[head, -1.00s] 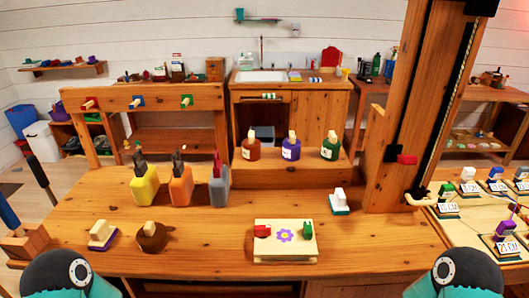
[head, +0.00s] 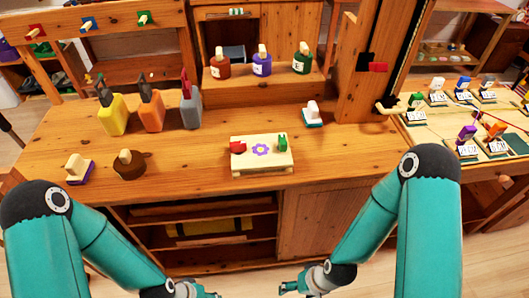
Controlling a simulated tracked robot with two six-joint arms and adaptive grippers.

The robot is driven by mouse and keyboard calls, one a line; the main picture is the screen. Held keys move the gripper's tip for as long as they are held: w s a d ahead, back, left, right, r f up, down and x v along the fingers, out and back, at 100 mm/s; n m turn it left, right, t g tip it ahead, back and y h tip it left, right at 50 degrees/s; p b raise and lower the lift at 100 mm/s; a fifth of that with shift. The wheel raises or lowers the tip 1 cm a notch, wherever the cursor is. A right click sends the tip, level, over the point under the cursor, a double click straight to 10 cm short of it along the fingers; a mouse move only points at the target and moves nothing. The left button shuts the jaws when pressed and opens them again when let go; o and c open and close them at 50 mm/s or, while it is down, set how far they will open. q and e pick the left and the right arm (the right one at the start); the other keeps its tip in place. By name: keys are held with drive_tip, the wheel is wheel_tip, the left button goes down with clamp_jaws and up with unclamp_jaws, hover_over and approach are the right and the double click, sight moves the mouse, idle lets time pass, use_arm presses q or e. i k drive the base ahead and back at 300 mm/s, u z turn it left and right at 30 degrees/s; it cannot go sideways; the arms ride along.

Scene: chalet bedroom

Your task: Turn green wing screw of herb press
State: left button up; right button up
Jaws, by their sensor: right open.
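The herb press (head: 262,166) is a pale wooden block with a purple flower on top, near the front edge of the wooden workbench. Its green wing screw (head: 282,142) stands at the right of the top. A red wing screw (head: 238,146) stands at the left. My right gripper (head: 284,288) is low in front of the bench at the bottom of the head view, open and empty, well apart from the press. My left gripper (head: 212,295) is at the bottom edge, mostly cut off, so its jaws cannot be judged.
On the bench (head: 210,150) stand yellow (head: 113,115), orange and grey bottles at the left, with a brown round stamp (head: 129,165) in front. A white-topped stamp (head: 313,114) stands right of the press. A thick wooden post (head: 370,80) rises at the right.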

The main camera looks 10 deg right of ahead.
sight(282, 144)
drive_tip(key=z, duration=0.05)
drive_tip(key=k, duration=0.5)
drive_tip(key=z, duration=1.1)
drive_tip(key=i, duration=0.85)
drive_tip(key=u, duration=1.15)
